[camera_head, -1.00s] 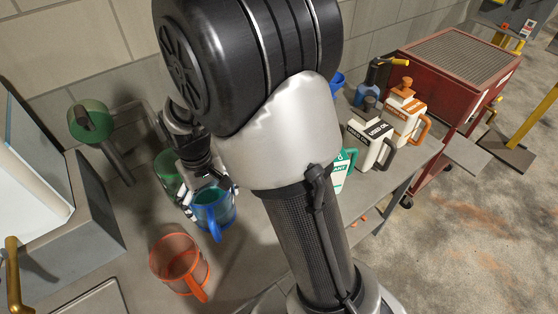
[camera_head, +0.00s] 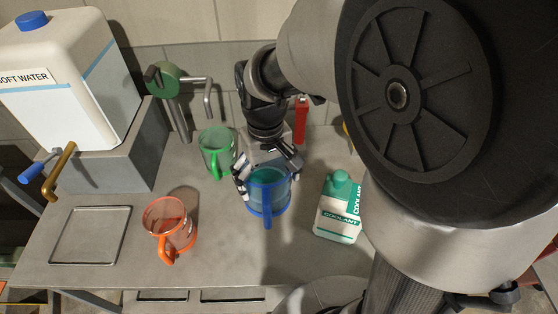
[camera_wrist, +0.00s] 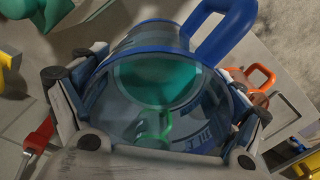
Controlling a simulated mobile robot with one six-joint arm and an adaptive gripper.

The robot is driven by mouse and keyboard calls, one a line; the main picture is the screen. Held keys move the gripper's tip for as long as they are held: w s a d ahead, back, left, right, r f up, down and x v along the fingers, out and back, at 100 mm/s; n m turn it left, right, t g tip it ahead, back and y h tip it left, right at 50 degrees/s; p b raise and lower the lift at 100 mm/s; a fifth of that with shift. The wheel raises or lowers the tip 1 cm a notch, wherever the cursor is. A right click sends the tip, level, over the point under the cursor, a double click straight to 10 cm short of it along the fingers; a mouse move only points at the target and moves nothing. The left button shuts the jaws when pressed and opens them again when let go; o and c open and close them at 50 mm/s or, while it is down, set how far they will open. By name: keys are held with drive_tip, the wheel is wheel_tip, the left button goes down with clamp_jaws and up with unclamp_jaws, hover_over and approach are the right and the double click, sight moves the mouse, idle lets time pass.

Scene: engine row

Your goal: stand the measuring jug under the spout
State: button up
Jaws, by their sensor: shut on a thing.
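The blue measuring jug (camera_head: 268,192) is clear with a blue rim and handle, and looks upright. My gripper (camera_head: 266,170) is shut on its sides, with a finger against each side in the wrist view (camera_wrist: 160,115). Whether the jug touches the bench is hard to tell. A teal patch shows inside or through it. A brass spout (camera_head: 58,170) with a blue lever hangs from the soft water tank (camera_head: 75,75) at the left. A second, grey bent spout (camera_head: 207,105) comes from a green-headed pipe, above and behind the green jug.
A green-handled jug (camera_head: 216,152) stands just behind left of the blue jug. An orange jug (camera_head: 169,225) stands to the left. A coolant bottle (camera_head: 338,208) is close on the right. A square tray (camera_head: 90,262) lies at the bench's left, near the brass spout.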

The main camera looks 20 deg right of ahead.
wheel_tip(320, 180, down, 20)
drive_tip(key=b, duration=0.6)
drive_tip(key=shift+f, duration=0.1)
drive_tip(key=o, duration=1.4)
